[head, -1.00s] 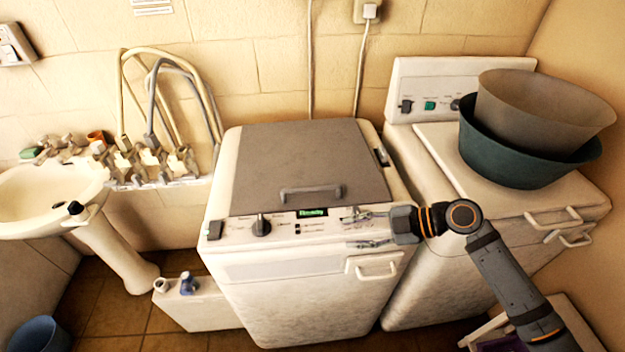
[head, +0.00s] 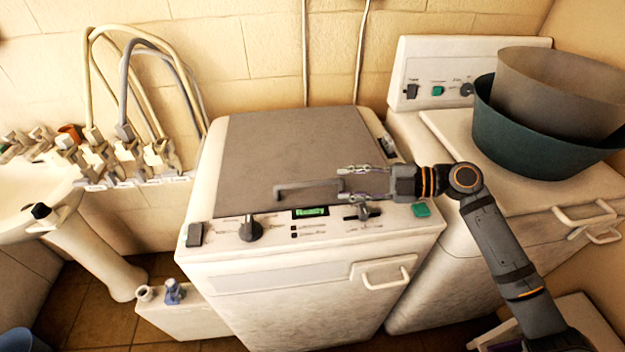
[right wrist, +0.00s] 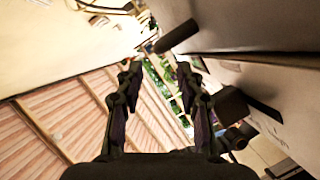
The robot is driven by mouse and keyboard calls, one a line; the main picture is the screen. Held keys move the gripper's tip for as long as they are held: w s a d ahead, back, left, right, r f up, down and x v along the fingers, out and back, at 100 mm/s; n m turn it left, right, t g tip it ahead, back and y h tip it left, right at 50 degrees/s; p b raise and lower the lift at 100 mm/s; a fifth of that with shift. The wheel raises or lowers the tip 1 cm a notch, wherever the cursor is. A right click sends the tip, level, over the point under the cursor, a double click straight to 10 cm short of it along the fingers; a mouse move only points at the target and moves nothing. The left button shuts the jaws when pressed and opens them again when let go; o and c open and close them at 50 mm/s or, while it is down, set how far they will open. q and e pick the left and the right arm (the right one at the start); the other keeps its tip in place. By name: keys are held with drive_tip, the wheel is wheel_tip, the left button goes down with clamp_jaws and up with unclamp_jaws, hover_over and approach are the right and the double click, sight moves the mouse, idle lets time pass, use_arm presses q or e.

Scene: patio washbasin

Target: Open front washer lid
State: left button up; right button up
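The front washer (head: 300,270) stands in the middle of the head view. Its grey top lid (head: 285,150) lies shut. A grey bar handle (head: 308,188) runs along the lid's front edge. My right gripper (head: 342,183) is at the right end of this handle, above the control panel. Its two fingers are spread apart with nothing seen between them. In the right wrist view the fingers (right wrist: 155,75) are also apart, and a dark bar, probably the handle (right wrist: 176,36), shows just beyond their tips. I cannot tell whether they touch it. My left gripper is not in view.
A second white machine (head: 480,240) at right carries stacked tubs (head: 545,120). The control panel (head: 225,232) has a knob (head: 250,228), a slider and a green display. A sink (head: 35,200) and taps with hoses (head: 150,150) are at left. A small white box (head: 190,315) stands on the floor.

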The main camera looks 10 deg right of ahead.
sight(317, 182)
drive_tip(key=p+x, duration=0.3)
drive_tip(key=x, duration=0.5)
drive_tip(key=shift+a+r, duration=0.15)
drive_tip(key=shift+w+a+f, duration=0.1)
drive_tip(key=shift+a+f, duration=0.1)
drive_tip(key=shift+a, duration=0.1)
drive_tip(key=shift+c, duration=0.4)
clamp_jaws()
